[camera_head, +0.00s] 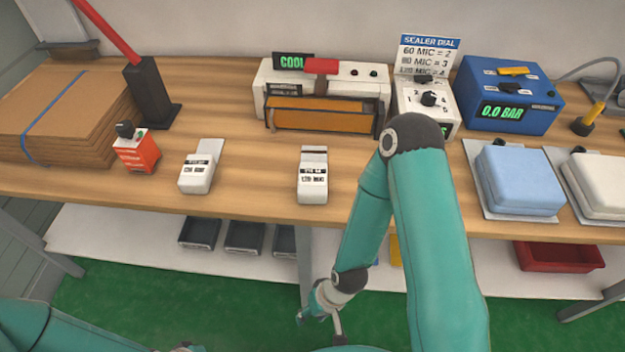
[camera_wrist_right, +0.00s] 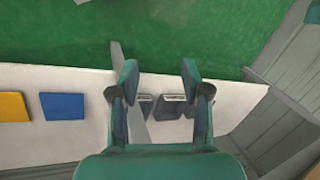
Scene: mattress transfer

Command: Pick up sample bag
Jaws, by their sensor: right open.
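Two small white labelled packs stand near the front of the bench, the left pack (camera_head: 197,173) and the middle pack (camera_head: 313,178). Their labels are too small to read fully, and I cannot tell which one is the sample bag. My right gripper (camera_head: 322,303) hangs low in front of the bench, below the packs and apart from them. In the right wrist view its fingers (camera_wrist_right: 159,82) are spread and empty, over the lower shelf. My left arm shows at the bottom left, with only a sliver of its hand end visible; its jaws are hidden.
Stacked cardboard (camera_head: 65,110), an orange box (camera_head: 136,153), a sealer (camera_head: 325,100), a dial box (camera_head: 430,105) and a blue pressure unit (camera_head: 510,95) occupy the bench. Blue (camera_head: 520,180) and white cushions lie right. The lower shelf (camera_head: 120,235) holds dark trays and a red bin (camera_head: 560,257).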

